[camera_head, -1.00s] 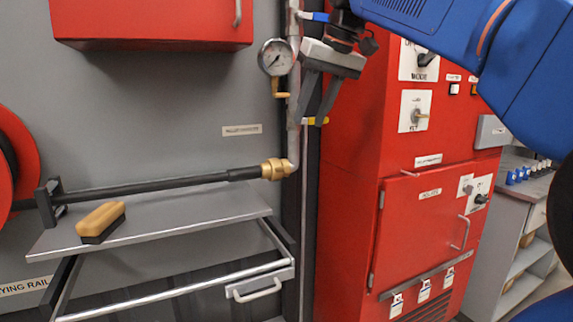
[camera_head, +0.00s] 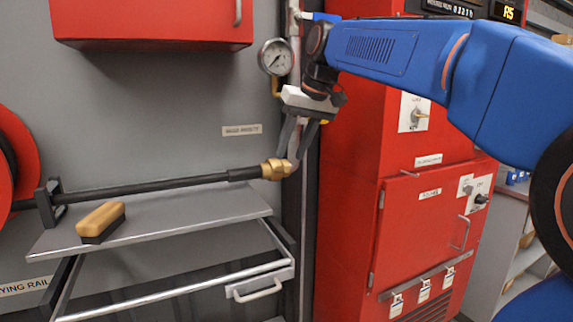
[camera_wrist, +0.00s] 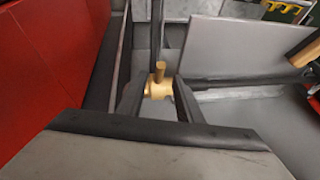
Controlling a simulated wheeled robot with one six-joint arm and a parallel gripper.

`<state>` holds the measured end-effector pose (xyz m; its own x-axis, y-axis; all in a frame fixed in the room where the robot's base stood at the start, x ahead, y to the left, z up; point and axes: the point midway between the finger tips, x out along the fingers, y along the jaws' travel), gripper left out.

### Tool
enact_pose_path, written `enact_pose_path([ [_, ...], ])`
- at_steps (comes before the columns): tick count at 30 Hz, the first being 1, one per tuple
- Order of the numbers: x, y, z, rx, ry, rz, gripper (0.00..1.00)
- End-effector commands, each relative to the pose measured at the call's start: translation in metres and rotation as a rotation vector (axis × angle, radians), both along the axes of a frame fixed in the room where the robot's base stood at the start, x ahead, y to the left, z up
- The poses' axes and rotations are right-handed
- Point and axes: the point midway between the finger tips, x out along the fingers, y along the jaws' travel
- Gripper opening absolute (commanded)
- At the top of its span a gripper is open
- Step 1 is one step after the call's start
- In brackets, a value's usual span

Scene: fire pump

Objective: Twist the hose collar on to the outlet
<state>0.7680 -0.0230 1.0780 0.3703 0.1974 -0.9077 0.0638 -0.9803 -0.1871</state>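A pressure gauge (camera_head: 275,57) is beside the pipe above my gripper. A red cabinet (camera_head: 345,200) stands close on the right. A grey shelf (camera_head: 170,222) with a wooden-backed brush (camera_head: 100,221) lies below the hose, which passes through a black bracket (camera_head: 48,203).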

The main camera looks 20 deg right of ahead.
Motion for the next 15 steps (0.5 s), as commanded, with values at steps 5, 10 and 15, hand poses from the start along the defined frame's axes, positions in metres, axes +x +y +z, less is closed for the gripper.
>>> enact_pose_path([
  [5, 0.010, 0.006, -0.026, -0.001, 0.003, 0.001, 0.33],
  [10, 0.017, 0.009, -0.041, 0.000, 0.001, 0.001, 0.33],
  [15, 0.019, 0.010, -0.047, 0.000, 0.000, 0.000, 0.33],
])
